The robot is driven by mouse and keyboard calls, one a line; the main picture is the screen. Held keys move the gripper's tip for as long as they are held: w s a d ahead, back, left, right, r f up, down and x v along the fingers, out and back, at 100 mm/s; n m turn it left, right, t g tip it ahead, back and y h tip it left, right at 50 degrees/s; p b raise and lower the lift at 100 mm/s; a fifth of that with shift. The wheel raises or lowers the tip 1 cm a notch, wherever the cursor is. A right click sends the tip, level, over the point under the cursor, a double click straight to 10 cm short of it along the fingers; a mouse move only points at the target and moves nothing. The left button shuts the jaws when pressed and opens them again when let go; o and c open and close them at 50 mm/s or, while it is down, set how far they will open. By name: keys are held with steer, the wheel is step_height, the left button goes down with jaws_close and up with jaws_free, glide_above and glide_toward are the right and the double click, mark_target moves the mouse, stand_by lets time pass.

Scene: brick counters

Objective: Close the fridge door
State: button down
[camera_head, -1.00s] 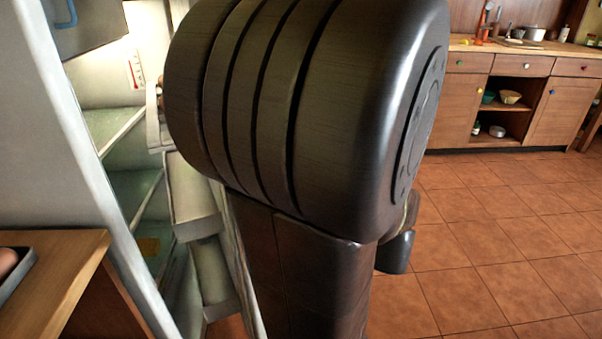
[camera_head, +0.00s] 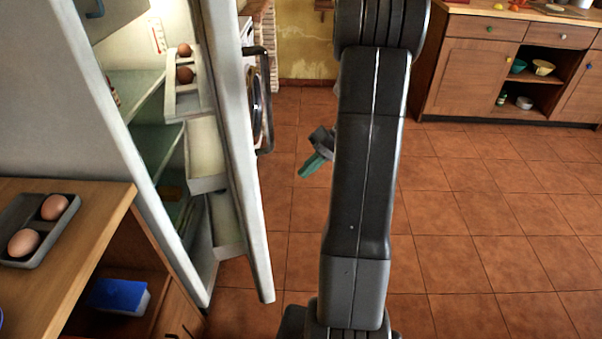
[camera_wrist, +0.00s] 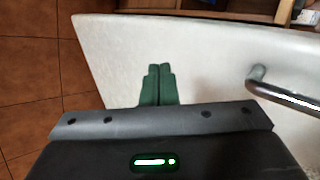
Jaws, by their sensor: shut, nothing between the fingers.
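The fridge (camera_head: 60,120) stands at the left with its white door (camera_head: 252,190) open, showing lit shelves inside. The door's inner racks (camera_head: 205,150) face left, and its dark bar handle (camera_head: 267,100) is on the outer right side. My gripper (camera_head: 308,168) is to the right of the door, its green fingers pointing down and left. In the wrist view, the fingers (camera_wrist: 157,85) are shut and empty in front of the door's white outer face (camera_wrist: 215,60). The metal handle (camera_wrist: 285,92) is to their right. I cannot tell whether the fingertips touch the door.
A wooden counter (camera_head: 90,215) at the near left holds a grey tray with eggs, with a blue sponge (camera_head: 118,296) on a shelf below. Tiled floor (camera_head: 480,230) is clear at the right, before wooden cabinets (camera_head: 465,75).

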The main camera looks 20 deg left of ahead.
steer(key=s+a+r+x, duration=0.1)
steer(key=r+x, duration=0.1)
steer(key=x, duration=0.9)
steer(key=shift+a+b, duration=0.25)
steer(key=shift+b, duration=0.2)
steer(key=shift+s, duration=0.1)
